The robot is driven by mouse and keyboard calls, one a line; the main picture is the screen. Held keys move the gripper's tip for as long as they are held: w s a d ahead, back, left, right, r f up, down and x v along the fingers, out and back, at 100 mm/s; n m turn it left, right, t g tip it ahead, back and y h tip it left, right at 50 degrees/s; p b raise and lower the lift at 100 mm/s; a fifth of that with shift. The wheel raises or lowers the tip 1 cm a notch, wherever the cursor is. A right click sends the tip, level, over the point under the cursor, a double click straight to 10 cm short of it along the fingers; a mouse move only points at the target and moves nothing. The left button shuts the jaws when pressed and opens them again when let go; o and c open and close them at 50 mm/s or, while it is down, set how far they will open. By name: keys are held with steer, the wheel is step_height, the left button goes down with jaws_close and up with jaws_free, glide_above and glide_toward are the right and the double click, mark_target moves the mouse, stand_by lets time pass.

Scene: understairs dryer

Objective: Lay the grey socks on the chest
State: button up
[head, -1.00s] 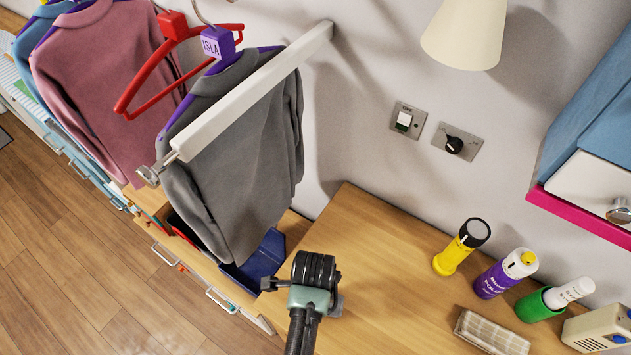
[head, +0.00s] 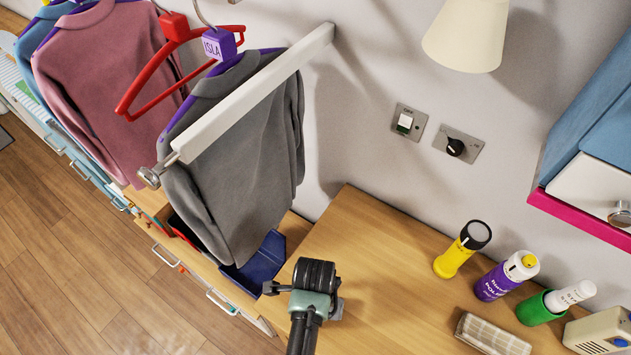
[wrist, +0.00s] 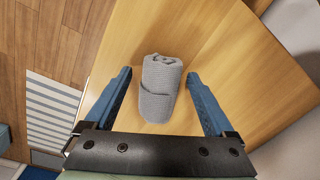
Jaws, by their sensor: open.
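The grey socks (wrist: 160,85), rolled into a bundle, lie on a light wooden top (wrist: 215,50) in the wrist view. My gripper (wrist: 160,73) is open, with one blue finger on each side of the socks and a gap showing at both sides. The head view shows the back of my gripper (head: 312,285) over the left edge of the wooden chest top (head: 390,260). The socks and fingertips are hidden there.

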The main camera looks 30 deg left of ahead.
step_height(320, 180, up, 12)
steer(key=shift+s+d+r, duration=0.15)
steer(key=shift+s, duration=0.2)
stand_by(0.6)
